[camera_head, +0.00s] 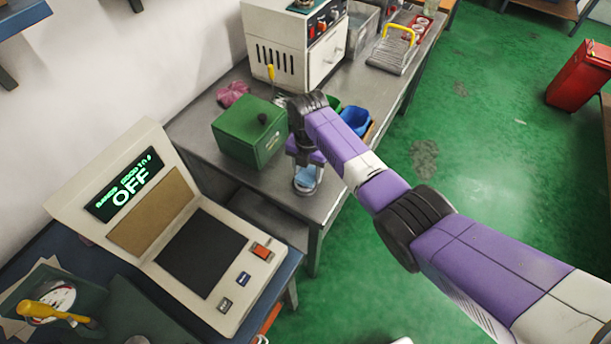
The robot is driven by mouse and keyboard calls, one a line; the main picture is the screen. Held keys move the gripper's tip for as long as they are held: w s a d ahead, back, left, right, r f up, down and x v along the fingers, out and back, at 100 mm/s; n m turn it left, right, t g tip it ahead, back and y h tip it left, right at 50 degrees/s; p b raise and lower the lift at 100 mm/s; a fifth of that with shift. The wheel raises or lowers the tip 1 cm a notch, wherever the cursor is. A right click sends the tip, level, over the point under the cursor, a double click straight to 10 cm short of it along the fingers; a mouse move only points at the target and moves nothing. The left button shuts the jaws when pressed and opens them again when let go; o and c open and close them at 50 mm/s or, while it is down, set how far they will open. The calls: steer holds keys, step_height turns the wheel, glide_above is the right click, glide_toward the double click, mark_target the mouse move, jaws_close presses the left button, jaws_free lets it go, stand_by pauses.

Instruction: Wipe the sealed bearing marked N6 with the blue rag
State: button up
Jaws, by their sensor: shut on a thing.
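My gripper (305,168) points down over the near end of the grey metal bench. It is shut on a light blue cloth, the blue rag (306,178), low at the bench top. A pale, rounded metallic edge shows around and below the rag; I cannot tell whether it is a bearing or part of my gripper. My purple arm reaches in from the lower right and hides part of the bench. I can read no N6 mark in this view.
A green box (245,135) stands left of my gripper, with a pink rag (233,93) behind it. A blue bin (355,120) is to the right. A white machine (290,45), wire rack (393,54) and red tray (423,22) stand farther back. A console (155,220) reading OFF is nearest.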

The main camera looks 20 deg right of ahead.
mark_target(303, 182)
steer(key=shift+s+a+r+p, duration=0.1)
steer(key=shift+a+p, duration=0.2)
steer(key=shift+s+a+p, duration=0.25)
steer(key=shift+a, duration=0.3)
steer(key=shift+s+a+p, duration=0.2)
steer(key=shift+a+p, duration=0.05)
steer(key=shift+a, duration=0.25)
steer(key=shift+w+d, duration=0.1)
steer(key=shift+w+d+f+b, duration=0.15)
steer(key=shift+w+d+b, duration=0.2)
steer(key=shift+d+b, duration=0.25)
steer(key=shift+w+d+f+b, duration=0.15)
steer(key=shift+w+d+b, duration=0.15)
steer(key=shift+d+b, duration=0.3)
steer(key=shift+a, duration=0.1)
steer(key=shift+s, duration=0.1)
steer(key=shift+s+a+p, duration=1)
steer(key=shift+s+p, duration=0.15)
steer(key=shift+p, duration=0.45)
steer(key=shift+w+d, duration=0.1)
steer(key=shift+d, duration=0.05)
